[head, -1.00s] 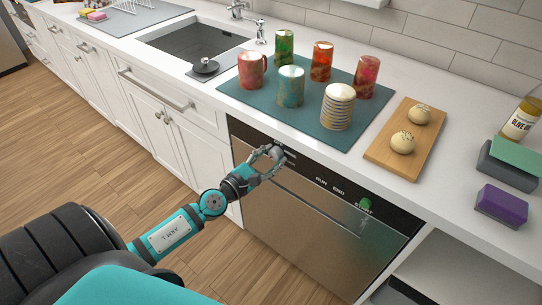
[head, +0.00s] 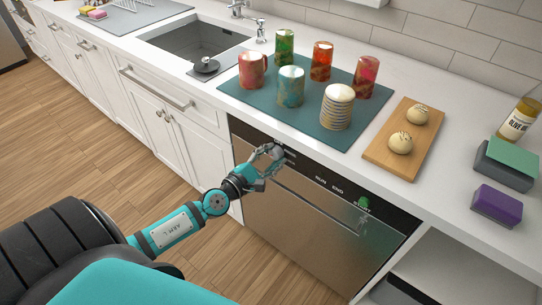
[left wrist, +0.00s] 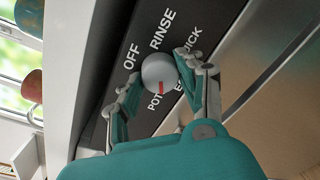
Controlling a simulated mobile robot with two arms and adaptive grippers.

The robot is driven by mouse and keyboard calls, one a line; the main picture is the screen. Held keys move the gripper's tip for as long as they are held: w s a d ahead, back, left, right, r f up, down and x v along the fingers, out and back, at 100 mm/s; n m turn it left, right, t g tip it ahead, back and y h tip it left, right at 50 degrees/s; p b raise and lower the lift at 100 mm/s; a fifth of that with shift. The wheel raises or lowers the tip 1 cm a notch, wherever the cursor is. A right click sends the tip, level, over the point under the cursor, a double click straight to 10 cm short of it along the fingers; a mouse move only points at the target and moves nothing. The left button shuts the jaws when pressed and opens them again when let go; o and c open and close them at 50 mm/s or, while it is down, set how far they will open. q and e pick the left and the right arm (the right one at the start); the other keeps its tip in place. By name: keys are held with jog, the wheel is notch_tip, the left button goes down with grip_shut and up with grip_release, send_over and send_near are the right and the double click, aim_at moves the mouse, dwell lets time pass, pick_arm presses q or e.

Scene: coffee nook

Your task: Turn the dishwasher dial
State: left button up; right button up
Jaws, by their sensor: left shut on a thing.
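The dishwasher (head: 300,225) has a steel front and a dark control strip along its top. Its round grey dial (left wrist: 158,72) shows in the left wrist view, with a red mark on its lower part, beside the partly hidden "POT" lettering. "OFF", "RINSE" and "QUICK" are printed around it; another label is partly covered. My left gripper (left wrist: 160,74) is shut on the dial, one finger on each side. In the head view my left gripper (head: 271,157) is at the left part of the control strip and hides the dial.
Above, the counter holds a teal mat (head: 298,122) with several cups and a wooden board (head: 415,150) with two buns. An open compartment (head: 440,275) is right of the dishwasher.

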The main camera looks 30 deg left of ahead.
pick_arm(q)
jog(key=o, duration=1.1)
jog(key=shift+o, duration=0.2)
jog(key=s+a, duration=0.1)
jog(key=s, duration=1.1)
jog(key=shift+a+r, duration=0.15)
jog(key=shift+r, duration=0.2)
